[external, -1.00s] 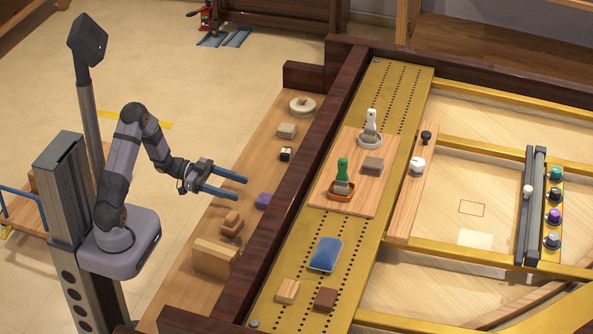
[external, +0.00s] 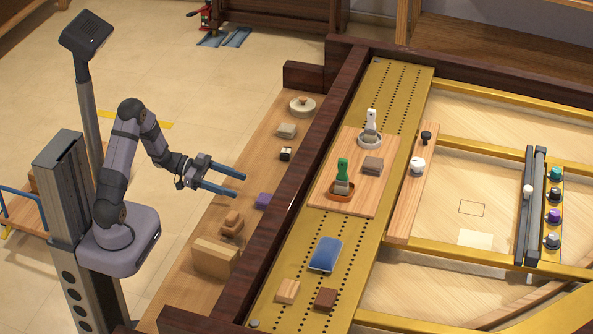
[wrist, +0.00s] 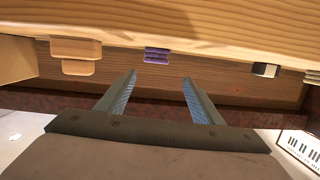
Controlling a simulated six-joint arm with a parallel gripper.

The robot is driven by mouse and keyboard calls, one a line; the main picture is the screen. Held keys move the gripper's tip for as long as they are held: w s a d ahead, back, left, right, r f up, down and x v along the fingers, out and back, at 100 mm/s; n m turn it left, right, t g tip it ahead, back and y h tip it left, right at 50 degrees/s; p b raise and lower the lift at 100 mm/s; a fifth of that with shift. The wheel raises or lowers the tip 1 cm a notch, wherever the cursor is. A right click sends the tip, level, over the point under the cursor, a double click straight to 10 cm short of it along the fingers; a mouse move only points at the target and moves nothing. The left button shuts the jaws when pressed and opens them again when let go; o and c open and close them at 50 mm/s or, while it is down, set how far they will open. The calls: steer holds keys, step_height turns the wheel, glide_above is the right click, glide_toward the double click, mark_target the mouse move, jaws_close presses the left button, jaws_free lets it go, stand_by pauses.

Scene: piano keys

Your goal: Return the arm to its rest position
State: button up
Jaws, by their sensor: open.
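My gripper (external: 226,184) is open and empty, with its two blue-grey fingers apart. In the external view it hangs over the left part of the wooden shelf, left of the dark wooden rim, and points right. My arm is bent at the elbow above its grey base. In the wrist view the gripper (wrist: 158,95) shows both fingers spread with nothing between them.
On the wooden shelf (external: 182,288) are a purple block (external: 263,201), stacked wooden blocks (external: 232,224), a larger wooden block (external: 214,258), a small black-and-white block (external: 286,154) and a round pale piece (external: 302,106). A dark wooden rim (external: 290,215) stands right of the shelf.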

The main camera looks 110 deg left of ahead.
steer(key=w+r+g+p, duration=0.1)
steer(key=w+r+p, duration=0.1)
steer(key=w, duration=0.1)
steer(key=w+r+g+y+p, duration=0.1)
steer(key=w+r+p, duration=0.1)
steer(key=w, duration=0.1)
steer(key=w+d+r+g+y+p, duration=0.1)
steer(key=w+p, duration=0.1)
steer(key=w, duration=0.2)
steer(key=shift+r+g+p, duration=0.35)
steer(key=shift+r+g, duration=0.05)
steer(key=s+d+r+g+p, duration=0.1)
steer(key=d+r+g+p, duration=0.25)
steer(key=d, duration=0.35)
steer(key=s+d+r+n+g+p, duration=0.1)
steer(key=d+r+g+p, duration=0.1)
steer(key=d+p, duration=0.45)
steer(key=s+d+r+g+p, duration=0.1)
steer(key=d+r+g+p, duration=0.15)
steer(key=d, duration=0.55)
steer(key=s+d+r+m+g+h+p, duration=0.1)
steer(key=s+d+r+g+h+p, duration=0.1)
steer(key=s+d, duration=0.8)
steer(key=d+r+g+p, duration=0.1)
steer(key=d+r, duration=0.1)
steer(key=d, duration=0.1)
steer(key=shift+s+g+h, duration=0.15)
steer(key=shift+g+h, duration=0.15)
steer(key=shift+g, duration=0.1)
